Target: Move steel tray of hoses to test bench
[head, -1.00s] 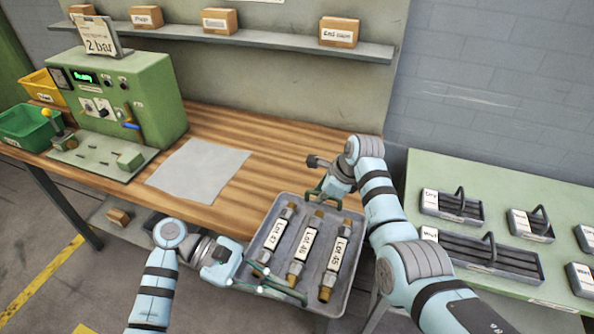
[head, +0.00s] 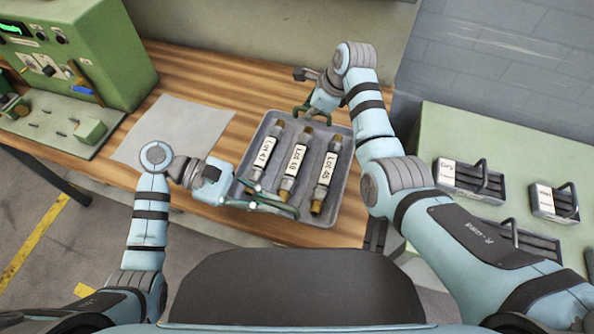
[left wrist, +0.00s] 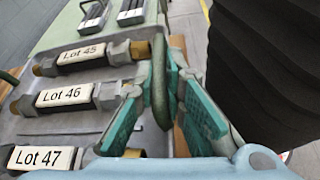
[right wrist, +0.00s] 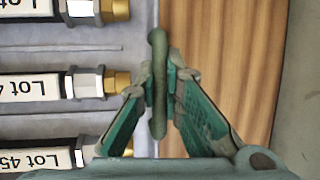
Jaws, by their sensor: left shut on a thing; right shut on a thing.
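The steel tray (head: 281,165) holds three hoses labelled Lot 47 (head: 264,148), Lot 46 (head: 297,157) and Lot 45 (head: 328,172). It is over the right front part of the wooden bench top (head: 207,188); whether it touches the wood I cannot tell. My left gripper (head: 270,202) is shut on the tray's near green handle, which also shows in the left wrist view (left wrist: 159,80). My right gripper (head: 312,112) is shut on the far handle, seen between its fingers in the right wrist view (right wrist: 158,85).
A grey sheet (head: 175,130) lies on the bench left of the tray. A green test machine (head: 85,50) stands farther left, with its base plate (head: 60,125) in front. A green table (head: 460,125) at the right carries several small dark trays (head: 470,180).

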